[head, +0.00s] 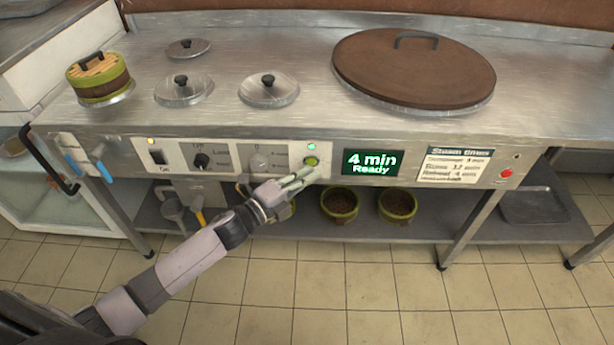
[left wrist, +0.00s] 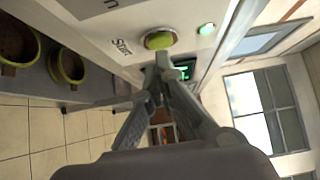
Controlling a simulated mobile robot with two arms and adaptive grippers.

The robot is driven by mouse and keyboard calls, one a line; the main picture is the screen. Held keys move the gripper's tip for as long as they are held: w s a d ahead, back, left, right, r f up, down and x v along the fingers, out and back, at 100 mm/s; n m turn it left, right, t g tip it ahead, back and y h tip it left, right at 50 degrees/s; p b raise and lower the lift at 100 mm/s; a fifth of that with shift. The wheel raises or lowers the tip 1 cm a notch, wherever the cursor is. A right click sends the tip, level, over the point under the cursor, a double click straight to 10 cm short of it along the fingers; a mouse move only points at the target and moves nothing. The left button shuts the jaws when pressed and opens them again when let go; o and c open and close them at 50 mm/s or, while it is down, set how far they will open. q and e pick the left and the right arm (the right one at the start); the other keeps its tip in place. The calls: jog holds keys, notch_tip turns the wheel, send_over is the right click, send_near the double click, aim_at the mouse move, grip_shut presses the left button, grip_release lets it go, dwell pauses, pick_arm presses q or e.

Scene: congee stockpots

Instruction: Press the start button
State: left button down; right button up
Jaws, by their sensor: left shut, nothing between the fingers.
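The start button (head: 311,161) is a round green button on the white panel of the counter's front, just left of the display. A lit green lamp (head: 311,146) sits above it. Whether the tips touch the button I cannot tell. My right gripper is not in view.
The green display (head: 373,162) reads "4 min Ready". Left of the button are a knob (head: 259,162), another knob (head: 201,160) and a switch (head: 158,157). A red button (head: 506,173) is at far right. Green-rimmed pots (head: 340,204) stand on the shelf below.

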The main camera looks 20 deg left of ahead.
aim_at(311, 162)
pick_arm(q)
jog(key=shift+w+a, duration=0.1)
jog(key=shift+w, duration=0.15)
jog(key=shift+w+a+r, duration=0.1)
jog(key=shift+w+a, duration=0.1)
jog(key=shift+w, duration=0.4)
jog(key=shift+w+a, duration=0.1)
jog(key=shift+w, duration=0.05)
jog(key=shift+r, duration=0.1)
